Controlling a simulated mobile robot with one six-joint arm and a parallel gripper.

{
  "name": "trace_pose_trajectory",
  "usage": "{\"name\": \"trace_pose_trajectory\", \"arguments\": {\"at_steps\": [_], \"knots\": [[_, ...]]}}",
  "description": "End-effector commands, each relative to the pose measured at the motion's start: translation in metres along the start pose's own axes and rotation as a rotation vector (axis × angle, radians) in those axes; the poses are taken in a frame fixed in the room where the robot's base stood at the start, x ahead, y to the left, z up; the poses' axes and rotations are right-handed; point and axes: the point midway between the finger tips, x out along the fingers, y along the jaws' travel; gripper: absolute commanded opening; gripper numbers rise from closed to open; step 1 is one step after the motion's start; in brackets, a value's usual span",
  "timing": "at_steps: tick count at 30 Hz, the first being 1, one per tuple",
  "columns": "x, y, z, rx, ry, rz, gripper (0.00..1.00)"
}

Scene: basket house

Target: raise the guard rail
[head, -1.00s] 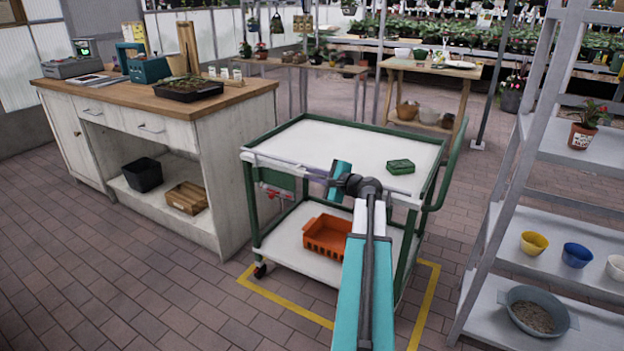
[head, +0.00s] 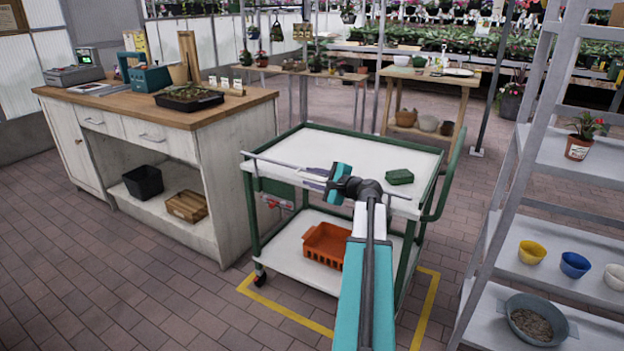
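The guard rail (head: 275,160) is a thin grey bar along the near long side of the top tray of a green-framed cart (head: 429,180). In the head view it stands slightly above the tray's near edge, close to level with the tray surface. My gripper (head: 313,178) is at the rail, near its middle, coming from the right. Its fingers are small and partly hidden by the teal wrist part, so I cannot tell whether they are closed around the bar. The rail's part behind my wrist is hidden.
A green box (head: 399,177) lies on the cart's top tray, right of my wrist. An orange crate (head: 324,245) is on the lower shelf. A wooden-topped workbench (head: 255,95) stands left and a grey shelf unit (head: 580,166) right. Yellow tape (head: 290,314) marks the floor.

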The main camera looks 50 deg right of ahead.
Motion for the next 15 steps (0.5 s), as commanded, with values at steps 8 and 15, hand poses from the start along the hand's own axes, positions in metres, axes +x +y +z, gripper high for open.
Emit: {"name": "trace_pose_trajectory", "arguments": {"at_steps": [8,15], "knots": [[-0.008,0.001,0.000,0.000,0.001,0.001,0.28],[-0.035,0.002,0.000,0.001,0.002,0.001,0.28]]}}
